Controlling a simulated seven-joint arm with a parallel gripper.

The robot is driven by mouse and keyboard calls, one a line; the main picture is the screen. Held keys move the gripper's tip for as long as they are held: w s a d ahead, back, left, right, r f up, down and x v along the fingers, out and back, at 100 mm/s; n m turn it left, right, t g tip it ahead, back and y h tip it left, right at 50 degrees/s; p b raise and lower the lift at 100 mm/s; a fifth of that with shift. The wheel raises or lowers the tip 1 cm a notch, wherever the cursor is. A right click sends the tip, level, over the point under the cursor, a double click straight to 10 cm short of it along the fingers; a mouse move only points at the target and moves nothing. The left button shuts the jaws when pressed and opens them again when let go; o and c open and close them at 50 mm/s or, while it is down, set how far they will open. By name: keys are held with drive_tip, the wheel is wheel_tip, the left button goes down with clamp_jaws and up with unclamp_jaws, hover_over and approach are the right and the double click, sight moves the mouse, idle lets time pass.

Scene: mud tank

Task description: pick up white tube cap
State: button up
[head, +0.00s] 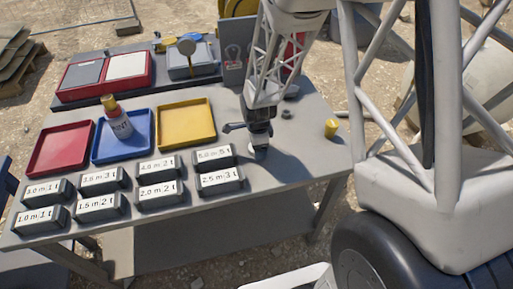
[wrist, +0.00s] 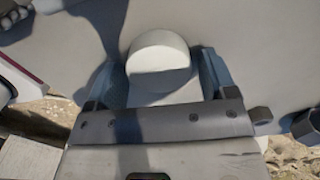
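The white tube cap (head: 260,153) stands on the grey table just under my gripper (head: 258,139) in the head view. In the wrist view the cap (wrist: 160,60) is a pale rounded piece between the two blue-grey fingers of my gripper (wrist: 162,80). The fingers are spread, one on each side of the cap. The right finger is very close to it, and I cannot tell whether it touches. The cap's lower part is hidden behind the gripper's front plate in the wrist view.
A yellow cup (head: 331,128) and a small dark ring (head: 287,113) stand to the right. Several labelled dark blocks (head: 160,194) lie to the left.

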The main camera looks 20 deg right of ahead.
drive_tip(key=c, duration=0.7)
drive_tip(key=shift+r, duration=0.7)
drive_tip(key=shift+s+r, duration=0.2)
drive_tip(key=shift+r, duration=0.4)
drive_tip(key=shift+s+r, duration=0.2)
drive_tip(key=shift+r, duration=0.35)
drive_tip(key=s, duration=0.5)
drive_tip(key=s+r, duration=0.1)
drive_tip(key=s, duration=0.9)
drive_tip(key=shift+s+r, duration=0.1)
drive_tip(key=shift+r, duration=0.05)
